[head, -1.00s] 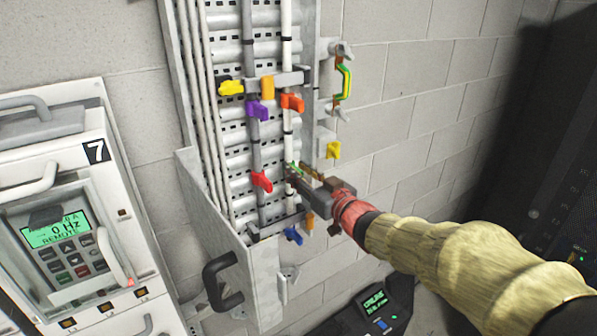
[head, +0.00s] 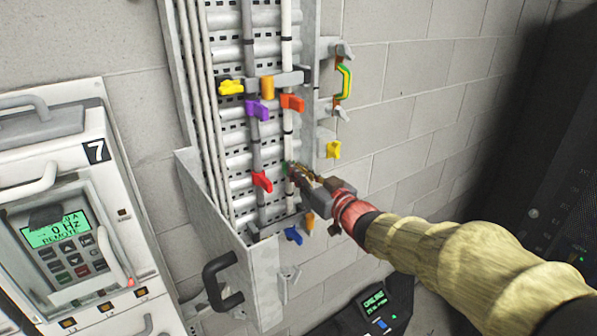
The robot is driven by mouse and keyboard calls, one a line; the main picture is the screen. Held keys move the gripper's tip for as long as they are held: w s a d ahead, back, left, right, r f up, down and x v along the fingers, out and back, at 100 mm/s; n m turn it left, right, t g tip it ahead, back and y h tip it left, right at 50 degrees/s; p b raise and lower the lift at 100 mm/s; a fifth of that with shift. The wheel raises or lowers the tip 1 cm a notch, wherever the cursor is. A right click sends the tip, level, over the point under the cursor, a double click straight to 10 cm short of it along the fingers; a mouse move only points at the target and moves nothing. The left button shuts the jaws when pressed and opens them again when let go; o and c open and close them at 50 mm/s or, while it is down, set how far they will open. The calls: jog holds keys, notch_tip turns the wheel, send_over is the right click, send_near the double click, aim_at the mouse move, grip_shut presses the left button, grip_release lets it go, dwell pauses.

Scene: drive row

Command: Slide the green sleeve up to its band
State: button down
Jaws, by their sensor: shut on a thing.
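The green sleeve (head: 285,166) is on the right-hand pale cable (head: 287,148) in the tray. Only a sliver of green shows; my fingers hide the rest. My gripper (head: 291,172) is shut on the sleeve, reaching in from the lower right. A dark band (head: 287,132) rings the same cable a short way above the sleeve, with bare cable between them. Whether this is the sleeve's own band, I cannot tell.
On the cables nearby are a red tab (head: 262,181) left of my gripper, orange (head: 292,102) and purple (head: 257,110) tabs above, and a blue tab (head: 293,235) below. A crossbar (head: 290,79) spans the cables higher up. A yellow tab (head: 333,149) sits right.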

aim_at(290, 135)
notch_tip(290, 135, up, 9)
jog(key=p, duration=0.4)
jog(key=shift+f+p, duration=0.1)
jog(key=shift+p, duration=0.3)
jog(key=c, duration=2.2)
grip_release()
jog(key=shift+c, duration=0.2)
jog(key=o, duration=0.4)
jog(key=shift+f, duration=0.15)
jog(key=shift+s, duration=0.1)
jog(key=v, duration=1.2)
